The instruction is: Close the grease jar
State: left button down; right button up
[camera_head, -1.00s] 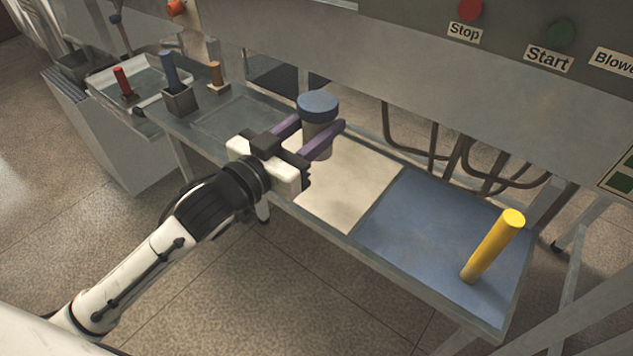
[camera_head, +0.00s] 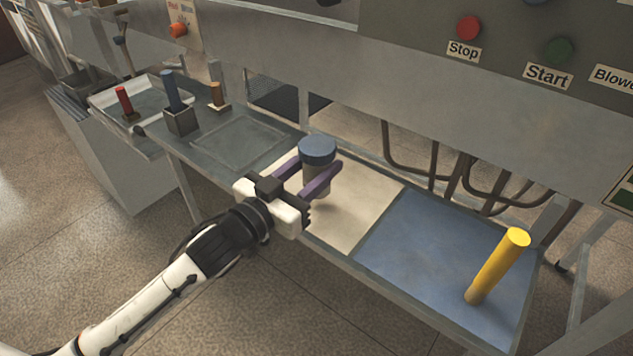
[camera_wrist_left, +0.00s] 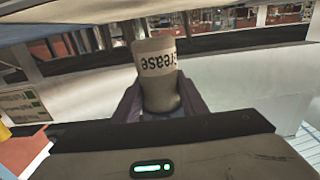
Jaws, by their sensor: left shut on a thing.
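The grease jar (camera_head: 316,180) is a grey-brown cylinder with a blue round lid (camera_head: 318,147) sitting on its top, with no visible gap between them. My left gripper (camera_head: 316,172) is shut on the jar's body from the side, its purple fingers on either side below the lid. The jar is upright over the cream panel of the bench; I cannot tell whether its base touches it. In the left wrist view the jar (camera_wrist_left: 157,75) stands between the fingers (camera_wrist_left: 160,98), its "Grease" label upside down. My right gripper is not in view.
A yellow cylinder (camera_head: 497,268) stands on the blue panel (camera_head: 435,245) at right. At left are a tray (camera_head: 150,95) with a red-handled item, a box (camera_head: 181,121) with a blue handle, and an orange-brown peg (camera_head: 217,95). Machine housing hangs above the bench.

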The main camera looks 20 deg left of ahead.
pick_arm(q)
jog(key=shift+r, duration=0.1)
jog(key=shift+f+b, duration=0.4)
jog(key=shift+f, duration=1.45)
jog(key=shift+f, duration=0.1)
jog(key=shift+f, duration=0.15)
jog(key=c, duration=1.1)
grip_release()
